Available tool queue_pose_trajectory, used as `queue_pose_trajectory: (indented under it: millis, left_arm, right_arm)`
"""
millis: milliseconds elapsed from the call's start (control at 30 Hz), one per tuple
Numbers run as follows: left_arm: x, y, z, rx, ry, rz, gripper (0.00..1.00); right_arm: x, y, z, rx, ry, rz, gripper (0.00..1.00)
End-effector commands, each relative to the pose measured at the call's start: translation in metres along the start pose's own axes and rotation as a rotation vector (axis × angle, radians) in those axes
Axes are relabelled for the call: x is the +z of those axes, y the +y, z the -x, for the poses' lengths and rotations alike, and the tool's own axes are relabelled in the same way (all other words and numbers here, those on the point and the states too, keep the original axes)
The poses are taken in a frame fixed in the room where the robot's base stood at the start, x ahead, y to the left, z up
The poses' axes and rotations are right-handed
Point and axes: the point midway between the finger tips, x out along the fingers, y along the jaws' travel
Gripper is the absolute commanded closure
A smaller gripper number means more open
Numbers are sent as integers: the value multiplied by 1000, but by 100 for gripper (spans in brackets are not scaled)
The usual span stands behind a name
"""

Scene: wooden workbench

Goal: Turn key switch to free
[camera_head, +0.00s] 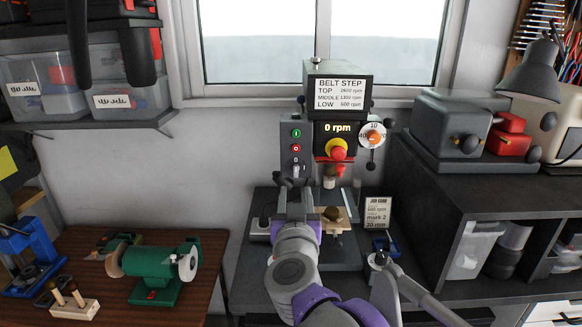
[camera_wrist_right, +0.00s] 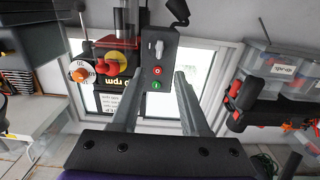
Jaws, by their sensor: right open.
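The drill press (camera_head: 338,95) stands at the back centre, with its display reading 0 rpm. A narrow control panel (camera_head: 295,147) on its left carries a green button, a red button and, at the bottom, the small silver key switch (camera_head: 293,170). The key switch also shows in the right wrist view (camera_wrist_right: 158,48), where the panel appears upside down. Its label is too small to read. My right gripper (camera_head: 296,192) is open and empty, just below and in front of the key switch, with its fingers apart. In the wrist view its fingers (camera_wrist_right: 157,78) flank the panel. My left gripper is out of view.
A red-and-yellow emergency stop (camera_head: 337,150) and a dial (camera_head: 372,135) sit right of the panel. A wooden piece (camera_head: 343,215) lies on the press table beside my gripper. A green grinder (camera_head: 152,265) stands left. A grey machine (camera_head: 450,130) stands right.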

Motion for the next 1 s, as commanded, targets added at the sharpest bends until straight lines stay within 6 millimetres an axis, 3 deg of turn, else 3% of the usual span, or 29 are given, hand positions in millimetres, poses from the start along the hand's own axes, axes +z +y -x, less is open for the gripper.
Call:
queue_pose_trajectory:
  millis: [500,700,967,1000]
  left_arm:
    - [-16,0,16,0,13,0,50]
    - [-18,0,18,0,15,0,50]
    - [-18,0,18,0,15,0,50]
    - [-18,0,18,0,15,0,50]
  right_arm:
    - [-3,0,-88,0,3,1,55]
    - [-1,0,-102,-2,2,0,55]
    - [0,0,-103,-2,1,0,55]
    - [0,0,-103,-2,1,0,59]
